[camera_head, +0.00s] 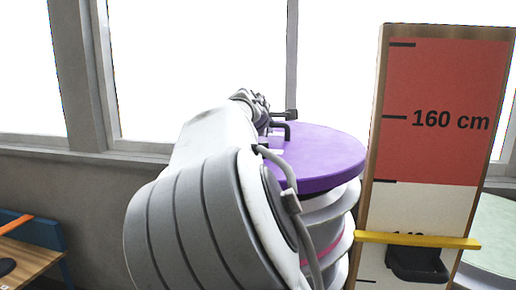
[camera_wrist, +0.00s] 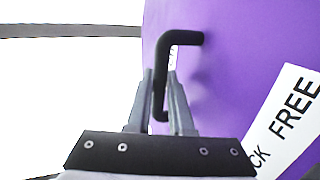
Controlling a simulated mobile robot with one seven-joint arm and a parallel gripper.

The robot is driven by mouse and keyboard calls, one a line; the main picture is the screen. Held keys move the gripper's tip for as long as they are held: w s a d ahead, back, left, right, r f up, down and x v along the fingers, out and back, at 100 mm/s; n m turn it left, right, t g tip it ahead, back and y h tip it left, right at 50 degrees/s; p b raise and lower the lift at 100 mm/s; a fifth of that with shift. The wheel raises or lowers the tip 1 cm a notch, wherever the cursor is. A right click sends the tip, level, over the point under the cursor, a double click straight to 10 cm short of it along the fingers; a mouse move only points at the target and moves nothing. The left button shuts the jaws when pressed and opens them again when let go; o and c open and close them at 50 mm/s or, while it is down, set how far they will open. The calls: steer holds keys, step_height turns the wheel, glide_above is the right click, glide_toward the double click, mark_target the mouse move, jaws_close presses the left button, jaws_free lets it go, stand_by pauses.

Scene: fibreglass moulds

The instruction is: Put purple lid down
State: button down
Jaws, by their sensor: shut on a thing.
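The purple lid (camera_head: 330,160) is a flat, thick disc at the centre right of the head view, roughly level. Its purple face (camera_wrist: 220,100) fills much of the wrist view, with a white label (camera_wrist: 290,115) reading "FREE" in part. A black bent handle (camera_wrist: 182,38) stands out from the lid. My gripper (camera_wrist: 160,76) is shut on this handle, with one finger on each side. In the head view my arm hides most of my gripper and the lid's left part. Pale, rounded, ridged shapes with a pink band show below the lid; I cannot tell whether it touches them.
A tall height board (camera_head: 432,85), marked "160 cm", stands just right of the lid. A yellow bar (camera_head: 418,240) crosses it, with a black piece (camera_head: 418,264) below. Windows (camera_head: 200,70) line the wall behind. A wooden table (camera_head: 30,262) is at lower left, and a pale green rounded surface (camera_head: 492,240) at right.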

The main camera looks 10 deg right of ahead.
steer(key=a, duration=0.1)
steer(key=a+f, duration=0.1)
steer(key=a, duration=0.1)
steer(key=shift+s+a+f, duration=0.1)
steer(key=shift+s+f, duration=0.15)
steer(key=shift+f, duration=0.05)
steer(key=shift+f+p, duration=0.45)
steer(key=shift+f, duration=1.55)
steer(key=c, duration=0.8)
jaws_free()
steer(key=shift+f, duration=0.1)
steer(key=shift+s+a, duration=0.25)
steer(key=shift+s, duration=0.1)
steer(key=b+v, duration=0.2)
steer(key=v, duration=0.6)
steer(key=shift+s+a+b, duration=0.15)
steer(key=shift+s+b, duration=0.15)
steer(key=shift+s, duration=0.05)
steer(key=shift+r+v, duration=0.2)
steer(key=shift+v, duration=1.05)
